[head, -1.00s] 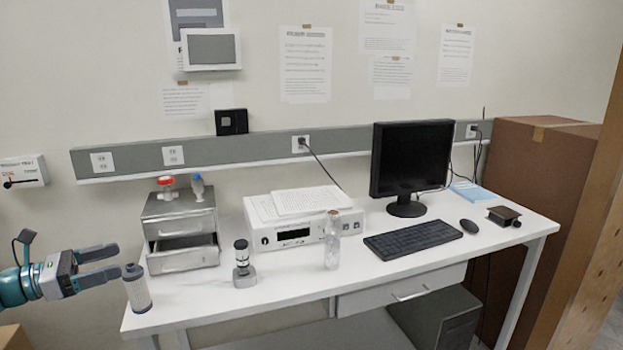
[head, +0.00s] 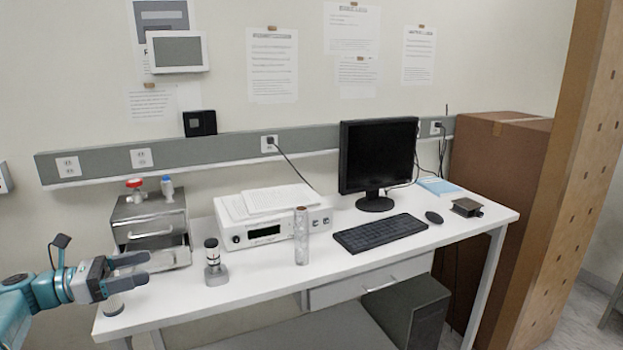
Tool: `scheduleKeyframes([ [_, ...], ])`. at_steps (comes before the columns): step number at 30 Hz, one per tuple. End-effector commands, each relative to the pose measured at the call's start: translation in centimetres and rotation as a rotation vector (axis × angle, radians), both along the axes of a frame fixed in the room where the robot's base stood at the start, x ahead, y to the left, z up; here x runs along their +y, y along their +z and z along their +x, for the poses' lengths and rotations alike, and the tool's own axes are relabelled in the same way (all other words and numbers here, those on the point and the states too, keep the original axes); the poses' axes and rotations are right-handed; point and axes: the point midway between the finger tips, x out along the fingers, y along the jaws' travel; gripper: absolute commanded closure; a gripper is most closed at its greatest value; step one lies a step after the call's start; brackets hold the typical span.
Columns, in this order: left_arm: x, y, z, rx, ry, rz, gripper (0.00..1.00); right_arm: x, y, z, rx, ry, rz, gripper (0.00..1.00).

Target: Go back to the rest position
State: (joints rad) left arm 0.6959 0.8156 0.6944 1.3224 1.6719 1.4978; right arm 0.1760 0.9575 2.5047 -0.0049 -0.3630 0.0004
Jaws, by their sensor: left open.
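My left gripper (head: 146,269) reaches in from the left in the head view, over the left end of the white desk (head: 260,290). Its two fingers point right, are apart, and hold nothing that I can see. The base of a grey cylinder (head: 113,306) shows on the desk just below the gripper; its upper part is hidden behind the gripper. The fingers lie in front of the lower left of a metal drawer unit (head: 150,209), whose lower drawer (head: 178,258) is pulled out. I cannot tell whether they touch it. My right gripper is not in view.
A large brown box (head: 497,190) is at the right. A dark cabinet (head: 412,312) is under the desk.

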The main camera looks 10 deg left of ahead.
Motion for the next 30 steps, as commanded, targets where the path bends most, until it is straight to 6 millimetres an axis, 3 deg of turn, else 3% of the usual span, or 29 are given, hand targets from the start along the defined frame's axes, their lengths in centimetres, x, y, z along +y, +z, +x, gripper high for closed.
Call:
scheduleKeyframes([
  [9,-10.8,-9.3,2.4,0.251,-0.154,-0.016,0.18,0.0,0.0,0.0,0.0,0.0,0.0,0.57],
  [16,-18.3,-17.4,1.3,0.395,-0.234,0.094,0.18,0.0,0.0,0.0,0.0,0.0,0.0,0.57],
  [23,-24.7,-25.4,-2.7,0.48,-0.341,0.28,0.18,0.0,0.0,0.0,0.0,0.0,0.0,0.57],
  [30,-29.7,-32.9,-9.7,0.479,-0.506,0.532,0.18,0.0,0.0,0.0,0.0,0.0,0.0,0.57],
])
